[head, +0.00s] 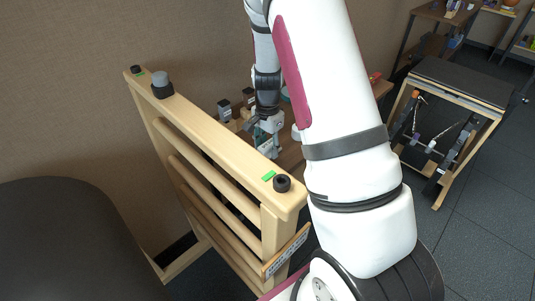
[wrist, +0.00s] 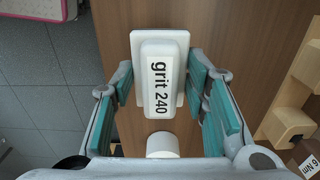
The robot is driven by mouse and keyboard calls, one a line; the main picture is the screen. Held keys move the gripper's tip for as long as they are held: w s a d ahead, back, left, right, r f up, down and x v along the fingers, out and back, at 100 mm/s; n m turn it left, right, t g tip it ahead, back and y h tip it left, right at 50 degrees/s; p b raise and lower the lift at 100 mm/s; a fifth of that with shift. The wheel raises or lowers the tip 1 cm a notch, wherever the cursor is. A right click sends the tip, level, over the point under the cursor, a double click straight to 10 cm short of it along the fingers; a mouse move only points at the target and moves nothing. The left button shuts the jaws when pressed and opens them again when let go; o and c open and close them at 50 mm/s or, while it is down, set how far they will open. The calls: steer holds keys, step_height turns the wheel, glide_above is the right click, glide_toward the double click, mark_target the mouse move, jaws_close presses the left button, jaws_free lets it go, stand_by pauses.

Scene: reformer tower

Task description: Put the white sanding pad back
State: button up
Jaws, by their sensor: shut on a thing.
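The white sanding pad (wrist: 161,80), labelled "grit 240", lies between the teal finger pads of my gripper (wrist: 163,90) in the wrist view. My gripper is shut on the sides of the pad. A wooden surface (wrist: 215,30) is below it; I cannot tell whether the pad touches it. In the head view my gripper (head: 268,148) is low over a wooden bench (head: 290,158), behind the pale wooden frame. The pad cannot be made out there.
A short white cylinder (wrist: 162,145) stands close to the pad. Pale wooden blocks (wrist: 284,125) are at the right of the wrist view. The pale wooden frame (head: 215,128) with black knobs stands in front of the bench. A black-topped stand (head: 455,80) is at the right.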

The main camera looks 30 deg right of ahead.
mark_target(268, 154)
steer(key=shift+f, duration=1.65)
steer(key=shift+f+b, duration=0.1)
steer(key=shift+b, duration=0.2)
steer(key=o, duration=1.2)
step_height(268, 154, up, 11)
steer(key=shift+p, duration=0.8)
steer(key=shift+r, duration=0.65)
